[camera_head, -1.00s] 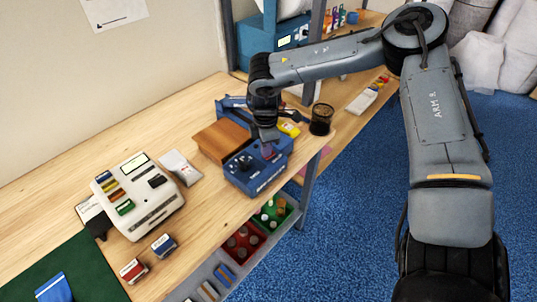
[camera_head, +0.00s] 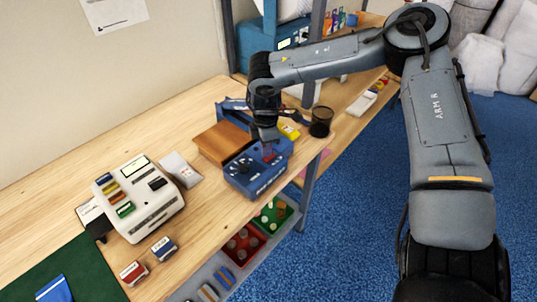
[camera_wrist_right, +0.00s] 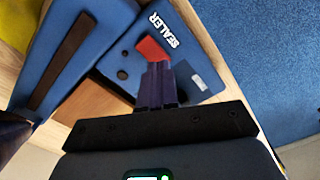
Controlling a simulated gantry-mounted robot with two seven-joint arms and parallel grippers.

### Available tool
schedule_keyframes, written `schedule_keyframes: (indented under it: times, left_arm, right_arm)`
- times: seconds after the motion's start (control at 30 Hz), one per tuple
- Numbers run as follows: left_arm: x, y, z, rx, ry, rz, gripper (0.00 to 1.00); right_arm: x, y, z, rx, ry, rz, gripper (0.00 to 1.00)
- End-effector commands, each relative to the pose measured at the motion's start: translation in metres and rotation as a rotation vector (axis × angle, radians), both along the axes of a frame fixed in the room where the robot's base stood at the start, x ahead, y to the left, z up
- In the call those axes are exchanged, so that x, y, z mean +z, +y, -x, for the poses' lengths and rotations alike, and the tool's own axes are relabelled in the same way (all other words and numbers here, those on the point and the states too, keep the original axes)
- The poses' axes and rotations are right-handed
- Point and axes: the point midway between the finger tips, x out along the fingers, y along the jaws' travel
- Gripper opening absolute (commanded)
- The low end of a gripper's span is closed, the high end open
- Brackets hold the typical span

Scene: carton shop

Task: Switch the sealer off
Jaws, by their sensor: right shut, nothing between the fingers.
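The sealer (camera_head: 262,181) is a blue machine on the wooden bench, with a long blue arm at its back and a dark round knob on its front housing. In the right wrist view the sealer's front panel (camera_wrist_right: 122,57) carries white "SEALER" lettering and a red switch (camera_wrist_right: 152,48). My right gripper (camera_head: 267,144) points down over the right part of that housing. Its shut, empty fingers (camera_wrist_right: 157,68) are right by the red switch and cover part of the panel. I cannot tell whether they touch it or which way the switch is set. My left gripper is out of view.
A brown wooden block (camera_head: 222,142) lies beside the sealer. A dark cup (camera_head: 321,122) stands to its right near a shelf post. A cream machine (camera_head: 140,198) and a small packet (camera_head: 181,169) are to the left. Red and green bins (camera_head: 243,245) sit below the bench edge.

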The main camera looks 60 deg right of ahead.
Motion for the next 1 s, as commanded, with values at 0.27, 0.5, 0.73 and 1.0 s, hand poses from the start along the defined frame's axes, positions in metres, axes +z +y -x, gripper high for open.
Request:
schedule_keyframes:
  times: [0.27, 0.5, 0.73, 1.0]
  left_arm:
    - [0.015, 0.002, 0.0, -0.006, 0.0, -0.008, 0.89]
    - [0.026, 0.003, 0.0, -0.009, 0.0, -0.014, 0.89]
    - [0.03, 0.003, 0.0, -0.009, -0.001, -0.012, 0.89]
    - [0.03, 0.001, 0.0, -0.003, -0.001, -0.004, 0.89]
  right_arm:
    - [0.026, 0.0, 0.0, 0.001, -0.001, 0.001, 0.0]
    - [0.045, 0.0, 0.0, 0.0, -0.001, 0.001, 0.0]
    - [0.052, 0.0, 0.0, 0.0, -0.001, -0.001, 0.0]
    - [0.052, 0.0, 0.0, 0.0, -0.001, 0.001, 0.0]
